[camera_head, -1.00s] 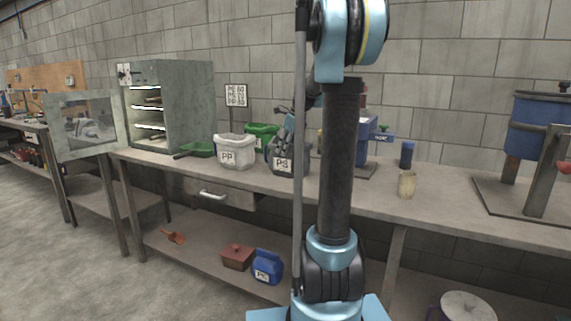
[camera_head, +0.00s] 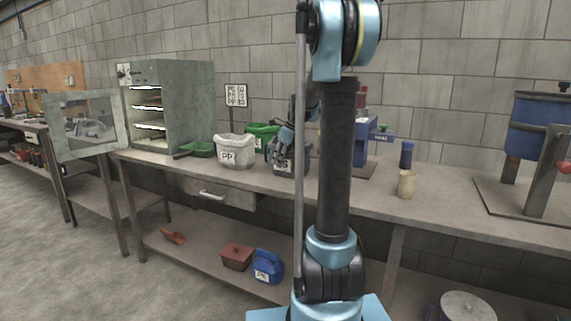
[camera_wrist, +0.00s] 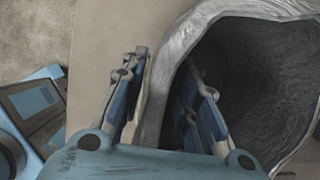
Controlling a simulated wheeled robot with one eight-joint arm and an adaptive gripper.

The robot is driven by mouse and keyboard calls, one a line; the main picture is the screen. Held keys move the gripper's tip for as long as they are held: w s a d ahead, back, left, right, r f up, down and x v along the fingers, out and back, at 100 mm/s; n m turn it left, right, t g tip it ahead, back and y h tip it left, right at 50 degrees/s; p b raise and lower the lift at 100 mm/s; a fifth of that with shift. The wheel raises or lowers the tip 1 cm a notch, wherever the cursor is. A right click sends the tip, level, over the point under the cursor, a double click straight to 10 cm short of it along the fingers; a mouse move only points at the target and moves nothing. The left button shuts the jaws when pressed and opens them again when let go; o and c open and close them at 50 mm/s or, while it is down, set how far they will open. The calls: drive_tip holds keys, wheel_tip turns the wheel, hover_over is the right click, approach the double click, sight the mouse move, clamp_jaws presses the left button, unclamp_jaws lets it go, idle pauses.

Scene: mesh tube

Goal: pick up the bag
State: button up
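The grey bag with a white PS label (camera_head: 293,168) stands on the bench, partly hidden behind my gripper and beside my arm in the head view. The wrist view looks into its dark, open mouth (camera_wrist: 255,85), which fills the right side. My gripper (camera_wrist: 163,68) is at the bag's rim with its fingers apart. One finger is outside the bag wall and the other is inside the mouth, so the rim lies between them. In the head view my gripper (camera_head: 281,148) is at the bag's upper left.
A white PP bag (camera_head: 235,152) stands just left, with a green bag (camera_head: 262,131) behind. A green scoop (camera_head: 199,149) lies further left. A blue machine (camera_head: 362,150) and a beige cup (camera_head: 406,184) are to the right. The bench front is clear.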

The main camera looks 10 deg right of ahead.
drive_tip(key=shift+f, duration=0.2)
idle(0.4)
clamp_jaws()
